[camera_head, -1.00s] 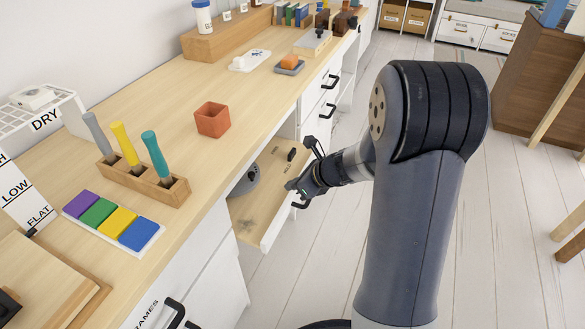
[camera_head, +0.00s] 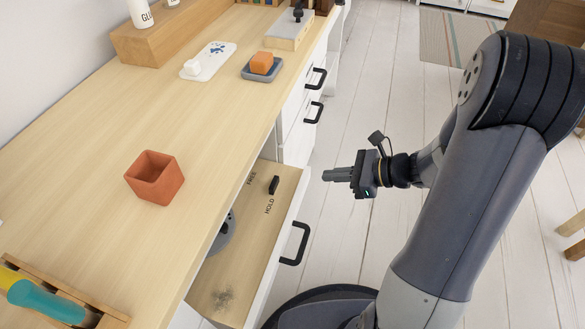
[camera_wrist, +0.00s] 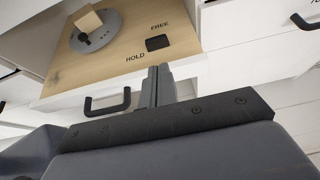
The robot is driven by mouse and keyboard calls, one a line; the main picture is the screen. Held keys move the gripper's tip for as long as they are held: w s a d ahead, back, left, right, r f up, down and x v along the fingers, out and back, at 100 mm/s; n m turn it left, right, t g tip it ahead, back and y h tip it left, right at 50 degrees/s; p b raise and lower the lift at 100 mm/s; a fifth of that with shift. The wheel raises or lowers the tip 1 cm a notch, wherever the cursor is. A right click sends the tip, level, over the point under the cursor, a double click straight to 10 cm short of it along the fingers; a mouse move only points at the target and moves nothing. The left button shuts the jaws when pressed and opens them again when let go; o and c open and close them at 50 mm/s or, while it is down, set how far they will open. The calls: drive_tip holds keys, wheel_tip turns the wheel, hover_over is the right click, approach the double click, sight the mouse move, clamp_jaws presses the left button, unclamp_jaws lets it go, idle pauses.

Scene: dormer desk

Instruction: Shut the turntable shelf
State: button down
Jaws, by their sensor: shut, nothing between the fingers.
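The turntable shelf (camera_head: 243,265) is a pale wooden pull-out with a white front, standing out from under the desk top. It also shows in the wrist view (camera_wrist: 107,72). A black lever (camera_head: 273,185) sits on it between the words FREE and HOLD; it also shows in the wrist view (camera_wrist: 157,43). A grey round turntable (camera_head: 223,236) is partly hidden under the desk edge; in the wrist view (camera_wrist: 97,30) it carries a wooden block. A black handle (camera_head: 296,243) is on the shelf front. My gripper (camera_head: 326,175) is shut and empty, to the right of the shelf, apart from it.
On the desk top (camera_head: 90,130) are a terracotta pot (camera_head: 154,178), a grey dish with an orange block (camera_head: 262,66), and a white tray (camera_head: 208,62). Closed drawers with black handles (camera_head: 315,77) lie beyond the shelf. White floor (camera_head: 365,100) is open to the right.

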drive_tip(key=b, duration=0.5)
approach(256, 179)
drive_tip(key=shift+s+d, duration=0.15)
drive_tip(key=shift+s, duration=0.1)
drive_tip(key=w+a, duration=0.1)
drive_tip(key=a, duration=0.1)
drive_tip(key=w+a, duration=0.1)
drive_tip(key=a, duration=0.5)
drive_tip(key=shift+w+a, duration=0.15)
drive_tip(key=shift+w, duration=0.25)
drive_tip(key=shift+w+a, duration=0.1)
drive_tip(key=shift+a, duration=0.2)
drive_tip(key=shift+w+r, duration=0.1)
drive_tip(key=shift+r, duration=0.05)
drive_tip(key=shift+a, duration=0.1)
drive_tip(key=shift+r, duration=0.15)
